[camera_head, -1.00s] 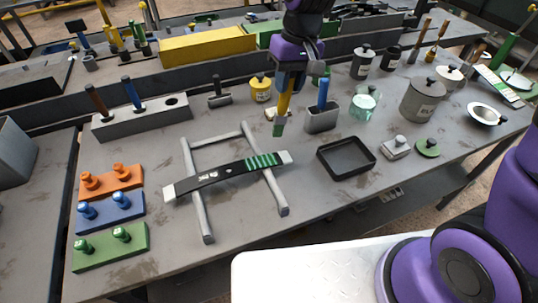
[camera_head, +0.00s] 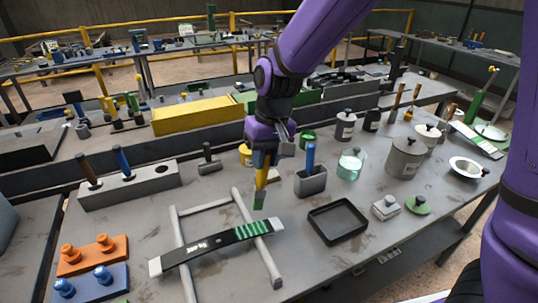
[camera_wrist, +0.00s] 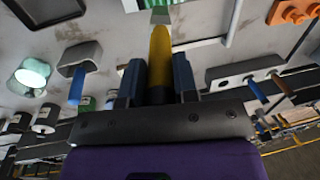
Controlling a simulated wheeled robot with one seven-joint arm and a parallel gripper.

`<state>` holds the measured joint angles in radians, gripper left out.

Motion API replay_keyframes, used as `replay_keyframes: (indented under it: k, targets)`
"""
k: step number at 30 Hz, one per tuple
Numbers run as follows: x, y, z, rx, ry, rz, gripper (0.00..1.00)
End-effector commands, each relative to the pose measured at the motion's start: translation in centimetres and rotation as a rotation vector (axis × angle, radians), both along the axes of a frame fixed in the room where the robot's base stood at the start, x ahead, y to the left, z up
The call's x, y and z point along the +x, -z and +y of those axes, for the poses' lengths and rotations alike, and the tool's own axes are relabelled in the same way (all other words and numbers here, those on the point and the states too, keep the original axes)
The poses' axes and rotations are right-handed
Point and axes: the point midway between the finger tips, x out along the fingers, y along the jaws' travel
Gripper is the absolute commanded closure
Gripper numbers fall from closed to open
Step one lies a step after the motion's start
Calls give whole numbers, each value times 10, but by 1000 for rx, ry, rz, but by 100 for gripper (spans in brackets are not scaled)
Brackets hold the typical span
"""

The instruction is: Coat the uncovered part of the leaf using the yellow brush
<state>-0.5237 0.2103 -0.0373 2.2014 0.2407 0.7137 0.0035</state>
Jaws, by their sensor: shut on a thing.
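The leaf (camera_head: 205,248) is a dark, slightly curved strip with pale ends, lying across a grey frame (camera_head: 268,255). Green stripes (camera_head: 252,230) cover its right part; the left and middle are dark, with small white marks. My gripper (camera_head: 265,158) is shut on the yellow brush (camera_head: 261,178), which hangs nearly upright, green bristles (camera_head: 259,200) down. The bristles are just behind the leaf's right part and look apart from it.
A grey holder (camera_head: 311,183) with a blue-handled tool stands right of the brush. A black tray (camera_head: 338,238) is right of the frame. A long grey block (camera_head: 140,184) with two handles is behind left. Orange (camera_head: 90,256) and blue blocks are front left. Jars and pots stand to the right.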

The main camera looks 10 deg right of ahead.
Motion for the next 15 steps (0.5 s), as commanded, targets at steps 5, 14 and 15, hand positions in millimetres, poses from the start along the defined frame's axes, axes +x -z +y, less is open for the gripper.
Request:
replay_keyframes:
  k: [5, 14, 15]
  targets:
    - [-1, 12, 1, -2, 0, 3, 96]
    - [-2, 40, 6, -1, 0, 2, 96]
    - [-2, 44, 6, -2, 0, 3, 96]
